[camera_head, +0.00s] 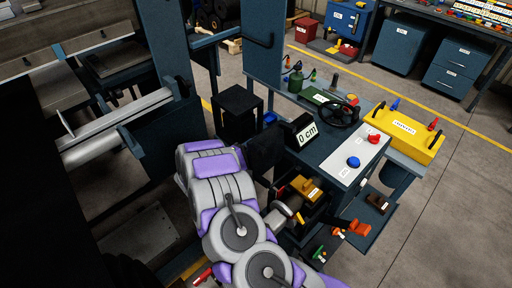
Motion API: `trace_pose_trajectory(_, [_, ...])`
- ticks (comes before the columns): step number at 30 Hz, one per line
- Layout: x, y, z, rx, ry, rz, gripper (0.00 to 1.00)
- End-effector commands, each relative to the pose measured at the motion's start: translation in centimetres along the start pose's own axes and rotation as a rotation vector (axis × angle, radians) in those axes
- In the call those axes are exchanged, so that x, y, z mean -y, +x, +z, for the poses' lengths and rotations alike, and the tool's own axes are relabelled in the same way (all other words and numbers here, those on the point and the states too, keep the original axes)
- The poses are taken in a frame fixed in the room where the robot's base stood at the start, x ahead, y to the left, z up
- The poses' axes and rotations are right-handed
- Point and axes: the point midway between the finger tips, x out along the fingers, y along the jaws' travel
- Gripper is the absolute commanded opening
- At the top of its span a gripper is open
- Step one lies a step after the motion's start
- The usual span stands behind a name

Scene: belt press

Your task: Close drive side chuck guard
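No label marks the drive side chuck guard, so I cannot tell for sure which part it is. My purple and grey arm reaches up from the bottom middle. A dark part at its far end, beside the 0 cm display, may be my gripper (265,150). Its fingers cannot be made out, and nothing is seen held.
A control console (340,165) with a black handwheel (337,112), red and blue buttons and a 0 cm display (306,132) stands close right of my arm. A black box (239,110) stands behind the arm. A yellow case (405,135) lies right. Open floor extends right.

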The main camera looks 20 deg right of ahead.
Motion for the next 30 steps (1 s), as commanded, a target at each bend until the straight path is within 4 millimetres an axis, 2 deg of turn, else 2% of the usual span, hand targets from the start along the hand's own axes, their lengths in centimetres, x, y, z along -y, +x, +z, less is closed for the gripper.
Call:
trace_pose_trajectory(10, [0.0,0.43,0.02,0.0,-0.001,0.0,0.4])
trace_pose_trajectory(23, [-0.05,0.46,0.05,0.0,0.0,0.001,0.0])
trace_pose_trajectory(30, [-0.13,0.47,0.06,0.0,0.002,0.002,0.0])
